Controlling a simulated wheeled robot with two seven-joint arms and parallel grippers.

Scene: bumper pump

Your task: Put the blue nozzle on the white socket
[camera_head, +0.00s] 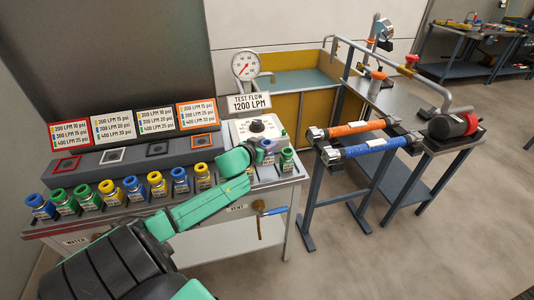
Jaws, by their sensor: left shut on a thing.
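The white-framed socket (112,155) is a small square on the sloped grey block at the left, under a white-bordered sign. My left gripper (264,151) is at the right end of the bench, beside the white dial box. It is shut on a blue nozzle (268,158), which is partly hidden by the fingers. I cannot tell whether this nozzle still touches the bench. Other blue nozzles stand in the front row, at the left end (40,206), in the middle (134,189) and further right (180,180). My right gripper is not in view.
Red (66,164), black (156,148) and orange (202,141) sockets flank the white one. Several yellow and green nozzles share the front row. A green nozzle (287,159) stands just right of my gripper. A gauge (245,66) rises behind the dial box (257,127).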

